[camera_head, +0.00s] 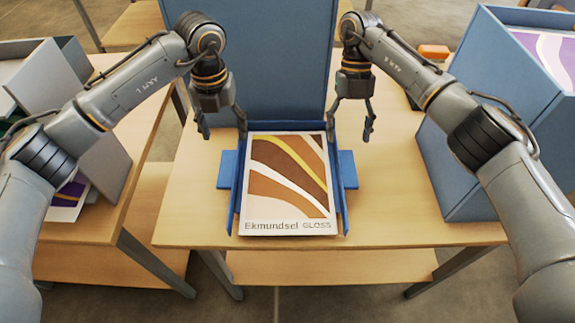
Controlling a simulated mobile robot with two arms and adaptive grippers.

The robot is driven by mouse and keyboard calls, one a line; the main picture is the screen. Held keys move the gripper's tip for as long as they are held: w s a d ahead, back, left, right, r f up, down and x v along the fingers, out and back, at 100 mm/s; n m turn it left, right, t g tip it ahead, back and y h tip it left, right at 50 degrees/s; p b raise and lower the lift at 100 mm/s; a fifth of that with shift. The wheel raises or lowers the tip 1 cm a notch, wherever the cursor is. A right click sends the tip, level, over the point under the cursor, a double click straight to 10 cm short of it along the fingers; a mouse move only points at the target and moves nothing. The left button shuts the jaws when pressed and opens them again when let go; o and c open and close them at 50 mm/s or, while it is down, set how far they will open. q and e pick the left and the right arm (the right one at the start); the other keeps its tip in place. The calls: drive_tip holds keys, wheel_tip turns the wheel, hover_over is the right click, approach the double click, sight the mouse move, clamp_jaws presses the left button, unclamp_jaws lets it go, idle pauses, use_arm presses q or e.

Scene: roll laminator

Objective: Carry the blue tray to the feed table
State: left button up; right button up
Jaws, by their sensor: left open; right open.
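The blue tray (343,205) lies on a wooden table in the middle of the head view. It has raised sides and a flat tab on its left and right. A printed sheet marked "Ekmundsel GLOSS" (288,185), with brown, white and yellow bands, lies in it. My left gripper (222,126) is open at the tray's far left corner, above the left tab. My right gripper (350,128) is open at the far right corner, above the right tab. Neither holds anything. I cannot tell whether the fingers touch the tray. I cannot identify the feed table for certain.
A tall blue panel (262,60) stands directly behind the tray. A large blue box (450,160) with a printed sheet stands on the right of the wooden table (400,220). An orange item (433,51) lies behind it. A second wooden table (105,215) with grey bins is at left, across a gap.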

sight(346, 159)
use_arm(q)
wheel_tip(346, 159, down, 7)
drive_tip(key=shift+f, duration=0.2)
use_arm(e)
drive_tip(key=x, duration=0.7)
drive_tip(key=shift+s+f, duration=0.1)
drive_tip(key=shift+f, duration=0.1)
use_arm(q)
clamp_jaws()
use_arm(e)
clamp_jaws()
use_arm(q)
drive_tip(key=shift+r, duration=0.1)
use_arm(e)
drive_tip(key=shift+r, duration=0.1)
